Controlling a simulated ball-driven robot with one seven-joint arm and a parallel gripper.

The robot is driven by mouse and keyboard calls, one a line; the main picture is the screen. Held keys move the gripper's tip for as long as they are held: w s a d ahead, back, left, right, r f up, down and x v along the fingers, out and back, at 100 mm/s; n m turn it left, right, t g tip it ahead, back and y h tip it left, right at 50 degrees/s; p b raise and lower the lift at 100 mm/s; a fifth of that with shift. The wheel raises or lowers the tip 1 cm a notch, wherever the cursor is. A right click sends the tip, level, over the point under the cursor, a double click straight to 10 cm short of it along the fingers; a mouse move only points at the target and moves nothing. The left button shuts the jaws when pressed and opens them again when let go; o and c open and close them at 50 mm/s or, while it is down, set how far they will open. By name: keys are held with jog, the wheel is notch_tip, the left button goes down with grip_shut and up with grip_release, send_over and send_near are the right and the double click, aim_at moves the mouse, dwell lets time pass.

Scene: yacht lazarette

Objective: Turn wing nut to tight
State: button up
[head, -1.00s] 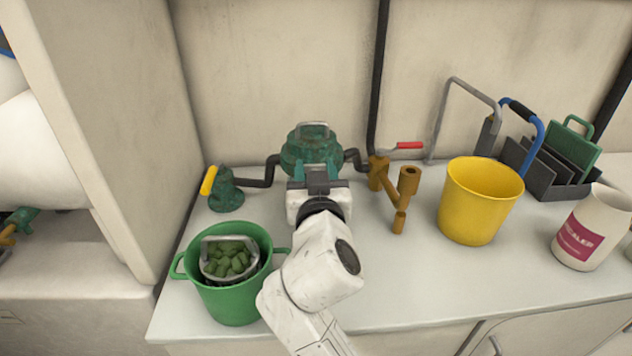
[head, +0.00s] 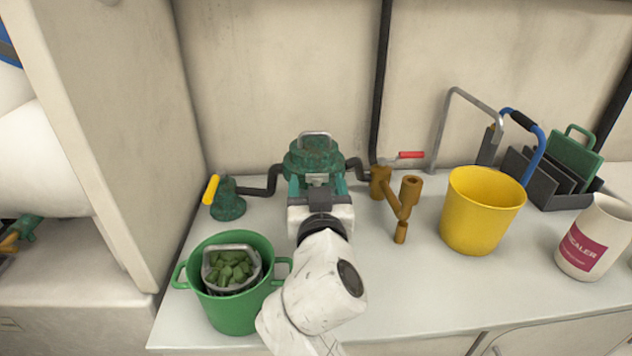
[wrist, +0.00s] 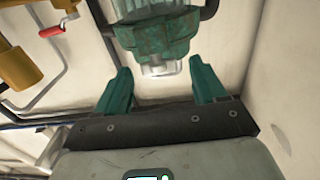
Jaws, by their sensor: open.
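The green, weathered strainer body (head: 314,160) stands at the back of the worktop with pipes on both sides. A pale grey looped piece (head: 315,137) stands on its top; I cannot make out whether this is the wing nut. In the wrist view the strainer (wrist: 165,35) is at the top, with a translucent end piece (wrist: 160,66) towards my fingers. My gripper (head: 318,184) is in front of the strainer, with teal fingers apart. In the wrist view my gripper (wrist: 162,84) is open and empty, with the strainer beyond the fingertips.
A green bucket (head: 238,310) holding a basket of green lumps stands left of my arm. A small green valve with yellow handle (head: 227,202), a brass valve with red lever (head: 381,182), a yellow bucket (head: 480,215) and a white bottle (head: 592,240) stand around.

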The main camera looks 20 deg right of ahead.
jog(key=v, duration=0.9)
jog(key=shift+s, duration=0.25)
jog(key=shift+a, duration=0.15)
